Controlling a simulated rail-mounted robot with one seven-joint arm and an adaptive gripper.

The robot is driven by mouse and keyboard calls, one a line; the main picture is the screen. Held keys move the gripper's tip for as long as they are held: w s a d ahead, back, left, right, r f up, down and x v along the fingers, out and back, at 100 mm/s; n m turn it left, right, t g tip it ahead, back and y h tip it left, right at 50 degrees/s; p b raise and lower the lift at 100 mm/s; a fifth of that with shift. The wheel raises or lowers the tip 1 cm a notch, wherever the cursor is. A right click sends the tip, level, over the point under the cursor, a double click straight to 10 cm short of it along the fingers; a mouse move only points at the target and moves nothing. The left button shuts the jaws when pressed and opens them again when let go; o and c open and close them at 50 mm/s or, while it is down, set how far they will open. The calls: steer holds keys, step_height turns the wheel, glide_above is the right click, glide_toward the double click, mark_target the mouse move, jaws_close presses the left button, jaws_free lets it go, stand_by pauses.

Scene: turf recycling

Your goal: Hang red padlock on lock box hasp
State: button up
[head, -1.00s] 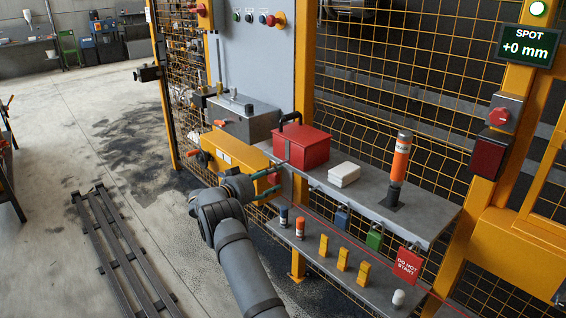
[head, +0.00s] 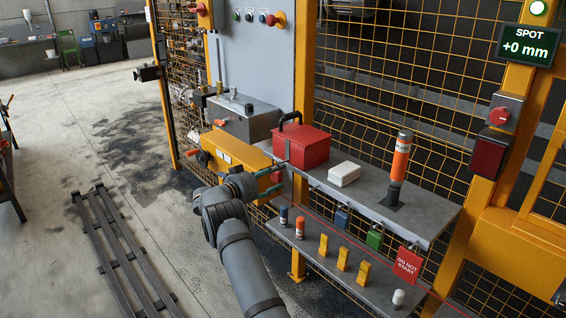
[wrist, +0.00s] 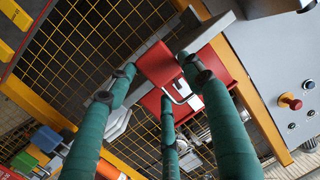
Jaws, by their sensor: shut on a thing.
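The red lock box (head: 302,147) with a black handle stands on the left end of the grey upper shelf. A thin upright grey piece at its front left may be the hasp, but detail is too small to tell. My gripper (head: 276,180) is just in front of the box, at the shelf's left end. In the wrist view, its green fingers close around the red padlock (wrist: 158,63), whose silver shackle (wrist: 180,93) points toward the red box (wrist: 230,78). The shackle looks apart from the hasp, though depth is unclear. The padlock is hidden in the head view.
Blue (head: 342,217) and green (head: 375,237) padlocks and a red tag (head: 408,262) hang along the upper shelf's front. The lower shelf (head: 318,262) holds several small items.

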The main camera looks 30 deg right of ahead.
mark_target(277, 178)
steer(key=shift+d, duration=0.2)
stand_by(0.5)
steer(key=shift+w+d, duration=0.1)
steer(key=shift+d, duration=0.25)
steer(key=shift+d, duration=0.25)
steer(key=shift+w+d+f+b, duration=0.1)
steer(key=shift+d+f+b, duration=0.25)
steer(key=shift+d+b, duration=0.15)
stand_by(0.5)
steer(key=shift+d+f, duration=0.15)
steer(key=shift+f, duration=0.15)
stand_by(1.0)
steer(key=o, duration=1.3)
steer(key=v, duration=1.2)
